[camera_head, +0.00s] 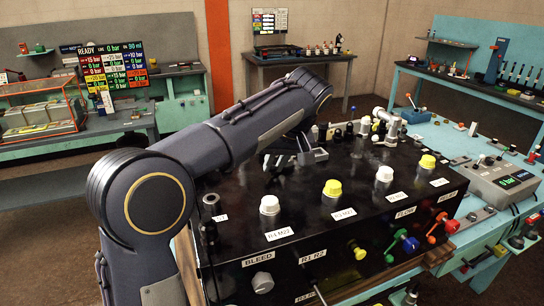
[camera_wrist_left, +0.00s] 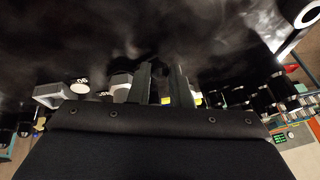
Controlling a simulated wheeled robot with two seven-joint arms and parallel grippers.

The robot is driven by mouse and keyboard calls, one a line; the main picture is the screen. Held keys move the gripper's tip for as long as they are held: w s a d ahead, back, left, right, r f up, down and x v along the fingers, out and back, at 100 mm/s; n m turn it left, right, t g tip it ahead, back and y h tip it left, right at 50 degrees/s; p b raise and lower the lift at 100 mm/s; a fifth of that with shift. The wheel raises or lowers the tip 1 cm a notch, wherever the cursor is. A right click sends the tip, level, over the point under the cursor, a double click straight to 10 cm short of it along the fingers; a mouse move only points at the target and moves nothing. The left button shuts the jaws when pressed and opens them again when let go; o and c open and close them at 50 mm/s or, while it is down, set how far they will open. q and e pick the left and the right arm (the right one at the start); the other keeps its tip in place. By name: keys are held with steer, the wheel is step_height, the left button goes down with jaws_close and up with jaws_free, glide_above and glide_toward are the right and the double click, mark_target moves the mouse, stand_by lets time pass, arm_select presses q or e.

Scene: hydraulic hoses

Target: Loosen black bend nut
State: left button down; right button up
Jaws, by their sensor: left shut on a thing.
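My left arm reaches in from the left over the black bench block (camera_head: 250,205), and my left gripper (camera_head: 303,153) is low over its far left part. In the left wrist view the two dark fingers (camera_wrist_left: 163,85) stand close together with a narrow gap. They are shut on a dark part that hardly stands out from the black surface. I take it for the black bend nut, but its shape and angle are hidden. My right gripper is not in view.
White caps (camera_head: 269,205) and yellow caps (camera_head: 332,188) stand on the block's top. Small black fittings (camera_head: 349,131) and a grey bent fitting (camera_head: 388,122) lie to the right of the gripper. Coloured handles (camera_head: 408,243) stick out from the front. A gauge box (camera_head: 500,180) stands on the right.

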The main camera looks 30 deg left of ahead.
arm_select(q)
steer(key=shift+d+n, duration=0.15)
steer(key=shift+n, duration=0.25)
steer(key=c, duration=1.3)
jaws_free()
steer(key=shift+c, duration=0.2)
steer(key=v, duration=0.8)
steer(key=shift+p, duration=0.35)
steer(key=shift+d+f, duration=0.1)
steer(key=shift+f, duration=0.1)
